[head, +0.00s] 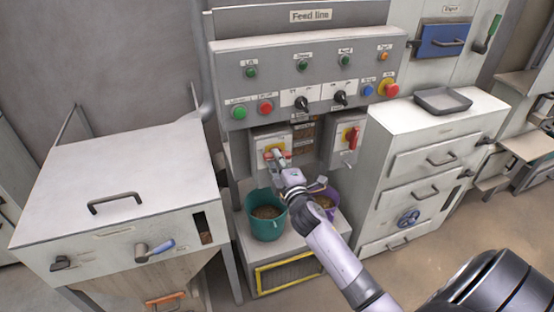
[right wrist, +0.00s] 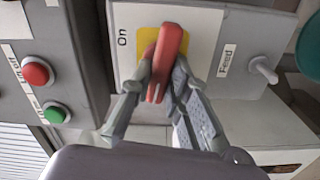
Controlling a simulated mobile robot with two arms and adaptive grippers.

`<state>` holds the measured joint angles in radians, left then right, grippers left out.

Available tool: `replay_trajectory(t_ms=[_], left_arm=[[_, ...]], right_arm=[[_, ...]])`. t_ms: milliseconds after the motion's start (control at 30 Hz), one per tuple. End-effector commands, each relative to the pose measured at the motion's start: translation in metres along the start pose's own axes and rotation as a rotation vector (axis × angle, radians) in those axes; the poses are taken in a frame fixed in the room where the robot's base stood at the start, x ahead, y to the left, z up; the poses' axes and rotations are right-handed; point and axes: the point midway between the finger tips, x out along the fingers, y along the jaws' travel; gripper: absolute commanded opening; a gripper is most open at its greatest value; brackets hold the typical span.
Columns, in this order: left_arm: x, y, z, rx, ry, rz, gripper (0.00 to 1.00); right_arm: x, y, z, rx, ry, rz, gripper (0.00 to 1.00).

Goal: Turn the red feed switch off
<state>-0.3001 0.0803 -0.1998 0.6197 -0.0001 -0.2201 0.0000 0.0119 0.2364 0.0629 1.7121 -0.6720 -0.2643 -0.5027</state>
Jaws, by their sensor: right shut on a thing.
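The red feed switch (right wrist: 170,48) is a red handle on a yellow square and a pale plate. "On" and "Feed" labels show beside it in the right wrist view. The handle lies roughly up and down in that view, slightly tilted. My right gripper (right wrist: 160,82) is shut on the handle, one finger on each side. In the head view my right gripper (head: 277,158) reaches the left switch box (head: 258,142) under the panel and hides most of the handle. My left gripper is not in view.
A second red switch (head: 352,137) is to the right. A green bucket (head: 266,227) and a purple bucket (head: 329,196) stand below. The button panel (head: 320,68) overhangs above. A metal toggle (right wrist: 264,69) sits beside the "Feed" label. A grey tray (head: 442,100) rests on the right cabinet.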

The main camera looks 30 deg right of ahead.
Motion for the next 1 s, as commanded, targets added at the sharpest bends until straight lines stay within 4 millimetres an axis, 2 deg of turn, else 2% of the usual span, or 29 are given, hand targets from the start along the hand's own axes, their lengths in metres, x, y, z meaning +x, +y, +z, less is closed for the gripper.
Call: replay_trajectory(t_ms=[400,933,967,1000], left_arm=[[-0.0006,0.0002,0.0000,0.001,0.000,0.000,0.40],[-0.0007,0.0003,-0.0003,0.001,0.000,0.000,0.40],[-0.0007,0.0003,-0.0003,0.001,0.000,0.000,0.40],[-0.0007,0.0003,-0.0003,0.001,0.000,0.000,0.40]], right_arm=[[0.0006,0.0002,0.0001,-0.173,0.001,0.003,0.00],[0.0006,0.0004,0.0005,-0.194,0.000,0.004,0.00],[0.0006,0.0004,0.0005,-0.194,0.000,0.004,0.19],[0.0006,0.0004,0.0005,-0.194,0.000,0.004,0.21]])
